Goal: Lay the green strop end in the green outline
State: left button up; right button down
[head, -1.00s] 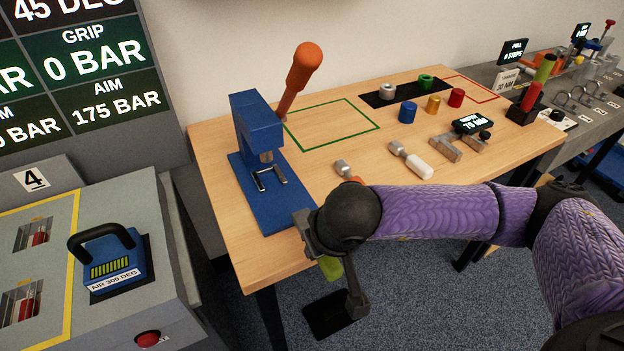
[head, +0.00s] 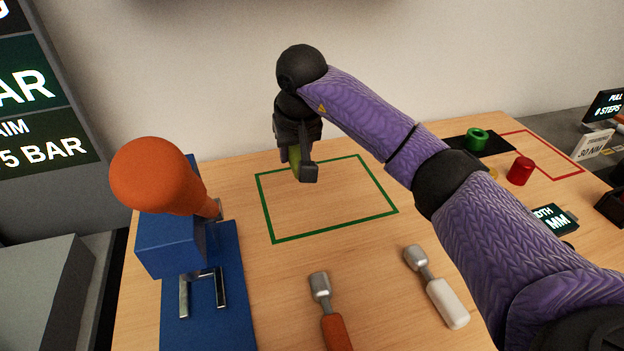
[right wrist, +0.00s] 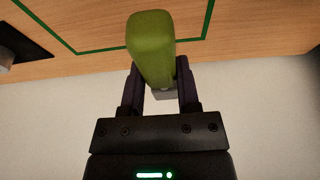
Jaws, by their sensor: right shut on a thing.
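The green strop end (right wrist: 152,45) is a short olive-green piece held between the fingers of my right gripper (head: 298,172). In the head view the green strop end (head: 294,160) shows only as a sliver between the dark fingers. The gripper points down above the back part of the green outline (head: 333,229), a green rectangle on the wooden table. A gap to the table cannot be judged exactly. In the right wrist view the green outline (right wrist: 92,50) runs behind the strop end. My left gripper is not in view.
A blue press (head: 168,248) with an orange-knobbed lever (head: 160,178) stands left of the outline. An orange-handled tool (head: 328,310) and a white-handled tool (head: 437,285) lie in front. A black mat (head: 493,146) with a green ring (head: 477,139) is at right. The outline's inside is bare.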

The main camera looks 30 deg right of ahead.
aim_at(296, 195)
notch_tip(296, 195, down, 8)
jog(key=b, duration=0.2)
jog(key=shift+s+a+f+b, duration=0.1)
jog(key=shift+s+a+b, duration=0.05)
jog(key=shift+b, duration=0.2)
jog(key=shift+r, duration=0.2)
jog(key=shift+f, duration=0.3)
jog(key=shift+c, duration=1.6)
grip_release()
jog(key=shift+a, duration=0.1)
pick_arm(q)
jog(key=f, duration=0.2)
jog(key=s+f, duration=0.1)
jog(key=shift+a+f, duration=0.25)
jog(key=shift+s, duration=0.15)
pick_arm(e)
jog(key=shift+s+f, duration=0.1)
